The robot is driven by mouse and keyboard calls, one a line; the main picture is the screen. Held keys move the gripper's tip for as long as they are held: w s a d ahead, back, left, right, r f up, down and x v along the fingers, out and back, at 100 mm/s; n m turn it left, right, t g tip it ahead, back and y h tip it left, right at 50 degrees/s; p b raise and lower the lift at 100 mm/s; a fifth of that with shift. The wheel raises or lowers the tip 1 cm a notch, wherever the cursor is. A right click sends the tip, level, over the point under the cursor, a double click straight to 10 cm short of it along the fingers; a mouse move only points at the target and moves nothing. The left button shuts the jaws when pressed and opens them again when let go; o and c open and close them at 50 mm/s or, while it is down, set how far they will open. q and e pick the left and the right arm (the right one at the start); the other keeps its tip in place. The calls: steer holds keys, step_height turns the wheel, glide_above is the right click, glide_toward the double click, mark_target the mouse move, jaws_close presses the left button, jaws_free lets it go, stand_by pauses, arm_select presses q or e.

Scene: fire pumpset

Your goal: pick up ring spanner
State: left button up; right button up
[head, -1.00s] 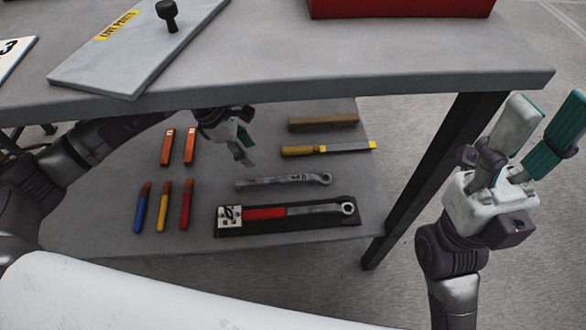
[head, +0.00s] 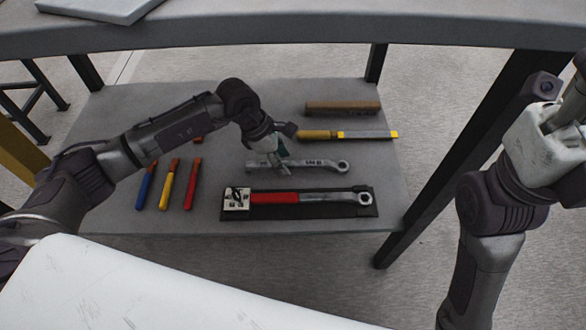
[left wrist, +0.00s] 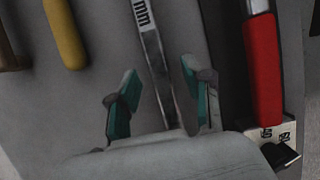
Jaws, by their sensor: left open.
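The ring spanner (head: 318,164), a grey metal bar with dark lettering and a ring at its right end, lies on the lower shelf. My left gripper (head: 272,150) is open over its left part, partly hiding that end in the head view. In the left wrist view the spanner (left wrist: 152,45) runs between the two green-padded fingers of my left gripper (left wrist: 160,85). No grip on it shows, and I cannot tell the remaining height. My right gripper (head: 562,125) is at the right edge, away from the shelf, its fingers cut off by the frame.
A red-handled wrench (head: 275,198) lies in a black tray (head: 310,212) just in front. A yellow-handled file (head: 318,135) and a brown block (head: 342,108) lie behind. Blue, yellow and red-handled tools (head: 165,188) lie left. The tabletop (head: 300,35) overhangs the shelf; a table leg (head: 440,170) stands right.

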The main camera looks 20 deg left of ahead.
arm_select(q)
steer(key=shift+w+d+f, duration=0.1)
steer(key=shift+d+f, duration=0.1)
steer(key=shift+f, duration=0.35)
jaws_close()
steer(key=shift+r, duration=0.1)
